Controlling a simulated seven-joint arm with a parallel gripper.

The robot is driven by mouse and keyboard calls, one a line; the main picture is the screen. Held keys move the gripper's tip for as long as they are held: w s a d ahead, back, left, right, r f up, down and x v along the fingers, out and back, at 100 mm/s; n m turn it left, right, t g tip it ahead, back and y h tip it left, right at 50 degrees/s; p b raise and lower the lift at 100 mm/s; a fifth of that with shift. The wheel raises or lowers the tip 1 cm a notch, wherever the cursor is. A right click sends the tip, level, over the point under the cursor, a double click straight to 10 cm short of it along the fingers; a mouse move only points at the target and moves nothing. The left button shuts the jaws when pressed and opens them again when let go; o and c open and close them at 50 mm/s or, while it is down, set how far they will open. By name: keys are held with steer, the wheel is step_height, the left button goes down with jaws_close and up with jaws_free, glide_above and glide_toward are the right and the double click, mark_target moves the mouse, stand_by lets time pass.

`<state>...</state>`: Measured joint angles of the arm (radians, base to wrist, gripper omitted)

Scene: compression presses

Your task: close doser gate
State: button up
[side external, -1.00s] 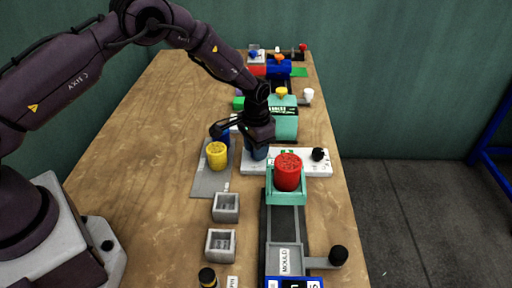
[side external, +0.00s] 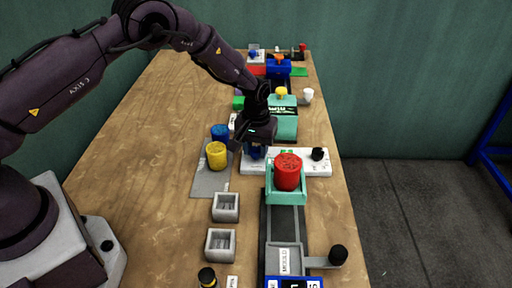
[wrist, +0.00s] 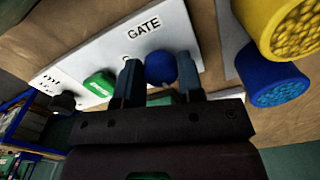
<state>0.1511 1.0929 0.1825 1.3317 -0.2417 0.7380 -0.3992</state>
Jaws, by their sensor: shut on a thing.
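The doser gate knob, a blue ball (wrist: 161,68), stands on a white panel (wrist: 172,33) beside the printed word GATE in the wrist view. My gripper (wrist: 159,72) has one dark finger on each side of the ball and is shut on it. In the side view my gripper (side external: 256,148) is low over the white panel (side external: 300,168), and it largely hides the knob there. A red cup (side external: 288,172) sits in a teal holder (side external: 287,198) in front of the panel.
A yellow cup (side external: 216,155) and a blue cup (side external: 220,132) stand on a grey mat (side external: 212,185) left of my gripper. A black knob (side external: 318,154) is at the panel's right end. Grey moulds (side external: 225,207) and a rail (side external: 285,222) lie nearer the camera.

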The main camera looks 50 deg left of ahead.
mark_target(256, 149)
stand_by(0.3)
steer(key=o, duration=0.9)
step_height(256, 149, up, 13)
stand_by(0.4)
